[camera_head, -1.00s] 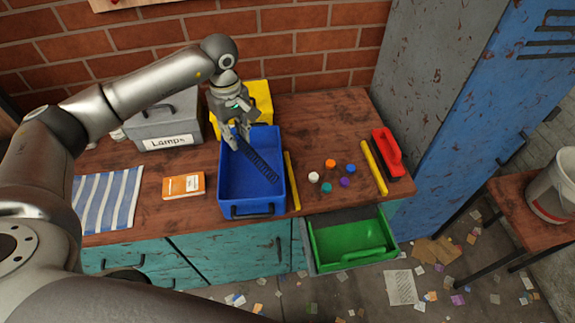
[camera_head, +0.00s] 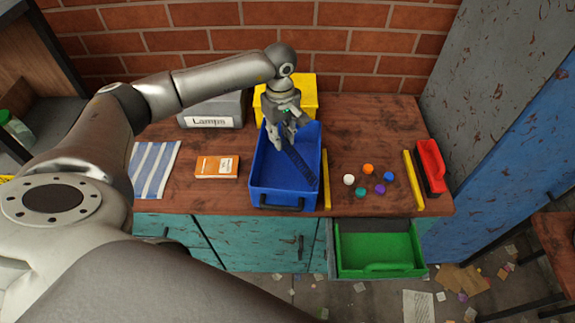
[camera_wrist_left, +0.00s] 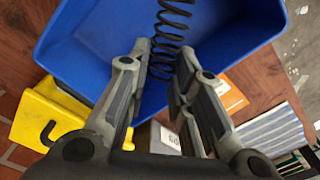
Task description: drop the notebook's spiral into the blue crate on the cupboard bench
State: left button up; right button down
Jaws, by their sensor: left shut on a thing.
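The blue crate (camera_head: 268,186) stands on the wooden cupboard bench (camera_head: 240,108); it also fills the upper part of the left wrist view (camera_wrist_left: 90,45). My left gripper (camera_head: 283,141) points down over the crate's opening, at its back half. It is shut on the notebook's spiral, a thin black coil (camera_head: 302,168) that slants down to the right within the crate's outline. In the left wrist view the coil (camera_wrist_left: 167,35) runs between the fingertips (camera_wrist_left: 163,62). I cannot tell whether its lower end touches the crate's floor. My right gripper is not in view.
Behind the crate stand a yellow bin (camera_head: 301,88) and a grey box labelled Lamps (camera_head: 213,108). An orange notebook (camera_head: 216,167) and a striped cloth (camera_head: 155,170) lie left. Several coloured caps (camera_head: 368,169) lie right. A green drawer (camera_head: 378,246) stands open below.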

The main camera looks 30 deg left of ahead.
pick_arm(q)
jog(key=o, duration=0.9)
notch_tip(320, 180, up, 12)
dwell(0.4)
